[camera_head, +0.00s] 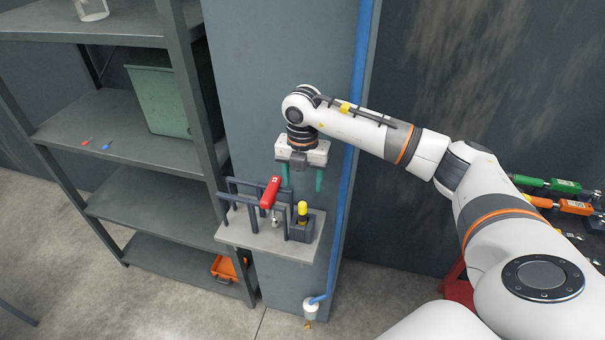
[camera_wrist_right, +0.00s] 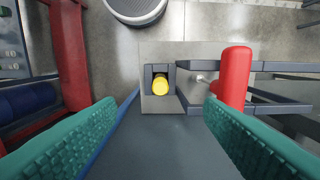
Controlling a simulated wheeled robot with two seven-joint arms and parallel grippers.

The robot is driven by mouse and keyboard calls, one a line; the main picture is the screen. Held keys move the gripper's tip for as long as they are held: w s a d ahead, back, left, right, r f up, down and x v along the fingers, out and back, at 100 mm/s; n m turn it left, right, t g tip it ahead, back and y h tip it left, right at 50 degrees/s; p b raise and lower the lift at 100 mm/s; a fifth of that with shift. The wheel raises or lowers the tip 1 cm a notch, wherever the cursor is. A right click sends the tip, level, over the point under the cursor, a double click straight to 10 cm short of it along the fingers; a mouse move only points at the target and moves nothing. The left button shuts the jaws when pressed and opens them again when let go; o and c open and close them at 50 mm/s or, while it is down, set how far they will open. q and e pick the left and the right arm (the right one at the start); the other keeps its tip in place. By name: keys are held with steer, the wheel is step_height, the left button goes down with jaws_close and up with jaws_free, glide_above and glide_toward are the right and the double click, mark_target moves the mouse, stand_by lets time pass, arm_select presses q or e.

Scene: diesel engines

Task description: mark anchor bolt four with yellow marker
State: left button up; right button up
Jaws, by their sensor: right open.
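The yellow marker (camera_head: 302,208) stands upright in a dark holder (camera_head: 302,231) on a small grey wall shelf (camera_head: 265,245). In the right wrist view the marker's yellow cap (camera_wrist_right: 161,87) shows end-on inside the holder, near the middle. My right gripper (camera_head: 302,186) is open and empty above and behind the marker, with its teal fingers pointing down. In the right wrist view the fingers (camera_wrist_right: 158,125) are spread wide, and the marker shows between and beyond them. I cannot make out anchor bolt four. My left gripper is not in view.
A red-handled tool (camera_head: 270,193) stands in dark rails close left of the marker; its red handle (camera_wrist_right: 235,78) lies near one finger. A blue pipe (camera_head: 352,130) runs down the panel on the right. A metal rack (camera_head: 185,100) stands left.

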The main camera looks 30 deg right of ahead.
mark_target(302, 204)
steer(key=shift+f+b, duration=3.05)
steer(key=shift+f, duration=1.7)
steer(key=shift+c, duration=0.5)
steer(key=shift+r, duration=0.1)
jaws_close()
steer(key=shift+r+p, duration=2.9)
steer(key=shift+r, duration=1.65)
steer(key=shift+f, duration=0.1)
